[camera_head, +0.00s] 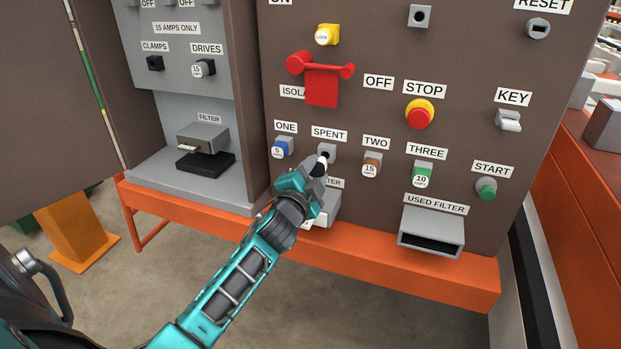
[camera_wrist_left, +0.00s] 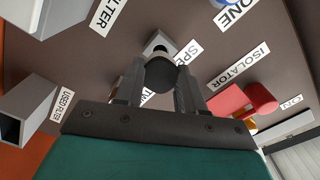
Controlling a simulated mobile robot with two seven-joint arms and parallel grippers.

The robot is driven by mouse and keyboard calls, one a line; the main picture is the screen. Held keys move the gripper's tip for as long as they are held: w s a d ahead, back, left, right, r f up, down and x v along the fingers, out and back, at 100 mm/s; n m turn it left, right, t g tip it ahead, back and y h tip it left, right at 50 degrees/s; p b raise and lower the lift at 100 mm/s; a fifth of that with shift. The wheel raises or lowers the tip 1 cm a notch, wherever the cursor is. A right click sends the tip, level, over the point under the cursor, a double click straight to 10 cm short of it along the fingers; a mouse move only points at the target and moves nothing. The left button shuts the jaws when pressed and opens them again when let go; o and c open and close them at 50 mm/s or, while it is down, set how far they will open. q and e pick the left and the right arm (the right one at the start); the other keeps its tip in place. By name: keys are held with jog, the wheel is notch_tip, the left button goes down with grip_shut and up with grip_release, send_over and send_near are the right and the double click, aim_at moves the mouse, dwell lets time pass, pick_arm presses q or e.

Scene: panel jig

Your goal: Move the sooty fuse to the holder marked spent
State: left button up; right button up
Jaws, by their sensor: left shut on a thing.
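The holder marked SPENT (camera_head: 326,152) is a small grey block with a dark opening, on the brown panel below its label. It also shows in the left wrist view (camera_wrist_left: 158,42), just beyond the fingertips. My left gripper (camera_head: 316,170) is shut on the sooty fuse (camera_wrist_left: 160,74), whose dark round end shows between the two fingers in the left wrist view. The fuse is just in front of the SPENT holder, close to its opening; whether they touch I cannot tell. The fingers hide part of the fuse. My right gripper is not in view.
Holders ONE (camera_head: 283,147), TWO (camera_head: 372,164) and THREE (camera_head: 422,174) carry blue, brown and green fuses. A red isolator handle (camera_head: 321,84) juts out above. A grey filter housing sits below my gripper, and the used filter chute (camera_head: 431,231) is lower right.

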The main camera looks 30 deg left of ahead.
aim_at(315, 170)
pick_arm(q)
jog(key=shift+w, duration=0.2)
dwell(0.3)
jog(key=shift+p, duration=0.4)
dwell(1.2)
jog(key=shift+b+x, duration=0.35)
jog(key=shift+x, duration=1.35)
jog(key=o, duration=1.2)
jog(key=shift+o, duration=0.2)
jog(key=p+v, duration=0.2)
jog(key=v, duration=1.1)
jog(key=shift+a, duration=0.1)
